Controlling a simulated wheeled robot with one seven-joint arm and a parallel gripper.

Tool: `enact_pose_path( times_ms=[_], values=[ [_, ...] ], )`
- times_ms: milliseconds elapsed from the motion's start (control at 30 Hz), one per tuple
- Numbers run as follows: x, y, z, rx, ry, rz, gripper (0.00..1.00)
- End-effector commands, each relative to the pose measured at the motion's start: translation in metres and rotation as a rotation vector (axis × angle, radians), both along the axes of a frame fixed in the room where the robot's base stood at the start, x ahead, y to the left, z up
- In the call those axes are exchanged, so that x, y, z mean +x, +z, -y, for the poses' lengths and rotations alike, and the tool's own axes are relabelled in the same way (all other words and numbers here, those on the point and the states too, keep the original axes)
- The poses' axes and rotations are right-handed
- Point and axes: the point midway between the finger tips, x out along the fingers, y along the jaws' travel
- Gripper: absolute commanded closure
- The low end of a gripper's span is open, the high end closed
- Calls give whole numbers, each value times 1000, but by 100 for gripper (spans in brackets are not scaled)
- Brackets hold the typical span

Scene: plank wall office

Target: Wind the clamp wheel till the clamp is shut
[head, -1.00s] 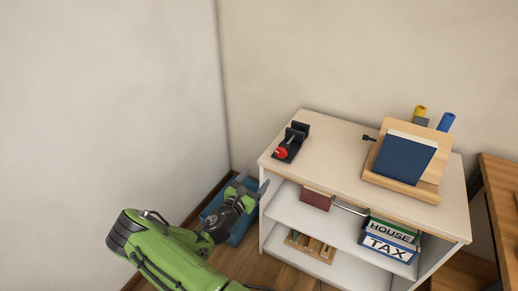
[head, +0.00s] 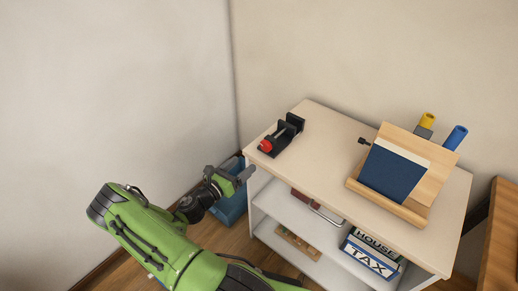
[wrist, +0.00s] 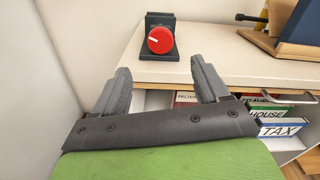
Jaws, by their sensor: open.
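The clamp (head: 284,135) is a small black device on the left end of the cabinet top. Its red wheel (head: 265,146) faces the front edge. In the wrist view the red wheel (wrist: 160,40) carries a short white mark, with the black clamp body (wrist: 160,20) behind it. The gap between the clamp's jaws is hard to judge. My gripper (head: 237,171) is left of the cabinet, in front of and apart from the wheel. In the wrist view its two grey fingers (wrist: 160,78) are spread and empty, with the wheel beyond them, roughly centred between the tips.
The cabinet top (head: 325,150) has bare room right of the clamp. A wooden stand (head: 410,205) with a blue book (head: 391,174) is at its right. Folders (head: 370,258) lie on shelves below. A blue bin (head: 232,205) stands on the floor beside the cabinet, near my gripper.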

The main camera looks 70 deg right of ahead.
Motion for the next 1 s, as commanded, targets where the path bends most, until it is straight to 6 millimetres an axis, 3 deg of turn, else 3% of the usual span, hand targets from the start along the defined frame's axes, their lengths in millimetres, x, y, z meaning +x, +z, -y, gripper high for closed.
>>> enact_pose_path(
  times_ms=[200, 400, 533, 767, 833, 1000],
  values=[
    [-24, -2, 52, -3, -5, 4, 26],
    [-39, -2, 90, -2, -2, 3, 26],
    [-44, -1, 100, -1, 1, 2, 26],
    [-44, 0, 102, 0, 2, 1, 26],
    [-44, 0, 102, 0, 2, 1, 32],
    [-44, 0, 102, 0, 2, 1, 58]
  ],
)
